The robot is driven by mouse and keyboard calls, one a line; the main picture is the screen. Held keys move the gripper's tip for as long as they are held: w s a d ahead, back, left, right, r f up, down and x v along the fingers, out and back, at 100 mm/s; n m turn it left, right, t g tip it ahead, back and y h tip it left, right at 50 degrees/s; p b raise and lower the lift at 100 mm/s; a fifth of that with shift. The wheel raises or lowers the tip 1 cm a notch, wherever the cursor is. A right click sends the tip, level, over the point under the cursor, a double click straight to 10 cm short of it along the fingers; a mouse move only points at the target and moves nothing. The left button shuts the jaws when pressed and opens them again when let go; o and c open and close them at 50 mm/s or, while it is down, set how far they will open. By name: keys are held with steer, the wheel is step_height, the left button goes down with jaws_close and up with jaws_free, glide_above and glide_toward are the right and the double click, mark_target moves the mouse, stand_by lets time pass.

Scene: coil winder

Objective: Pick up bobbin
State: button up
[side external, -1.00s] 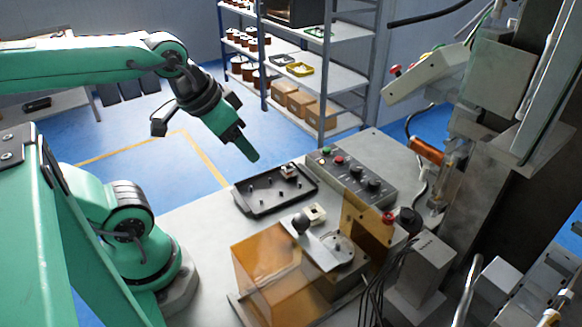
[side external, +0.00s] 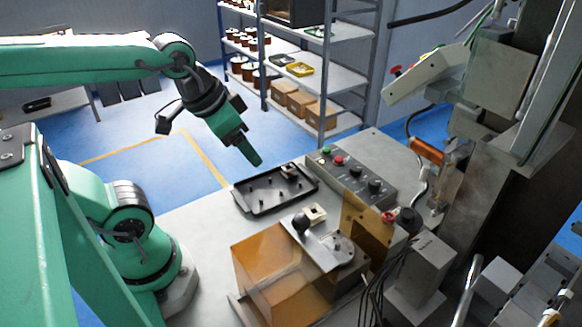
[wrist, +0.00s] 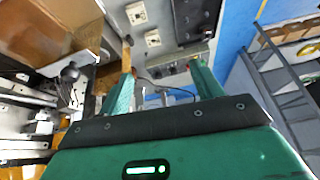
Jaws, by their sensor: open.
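A small pale bobbin (side external: 289,171) sits at the far right end of the black tray (side external: 240,206), among several dark pegs. A similar pale square part (side external: 317,211) sits on the winder fixture in front of the tray. My gripper (side external: 257,161) points down above and beyond the tray's left end, apart from both parts. In the wrist view my gripper (wrist: 162,68) has its two green fingers spread with nothing held between them. Two pale square parts show beyond the fingers, an upper one (wrist: 136,13) and a lower one (wrist: 152,38); I cannot tell which is which.
An orange translucent guard (side external: 268,275) and the winder plate stand in front. A machine column (side external: 490,160) rises at the right. Bare table (side external: 205,232) lies left of the tray.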

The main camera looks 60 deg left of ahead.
steer(key=w+d+f+m+g, duration=0.2)
steer(key=w+f+m, duration=0.1)
steer(key=f+m, duration=0.5)
steer(key=w+d+f+m+g, duration=0.2)
steer(key=w+f+m+g, duration=0.1)
steer(key=f+m, duration=0.5)
steer(key=shift+m, duration=1)
steer(key=shift+d+f, duration=0.1)
steer(key=shift+f, duration=0.05)
steer(key=shift+f, duration=1.2)
steer(key=shift+w+d+f, duration=0.1)
steer(key=shift+f, duration=2.5)
steer(key=c, duration=1)
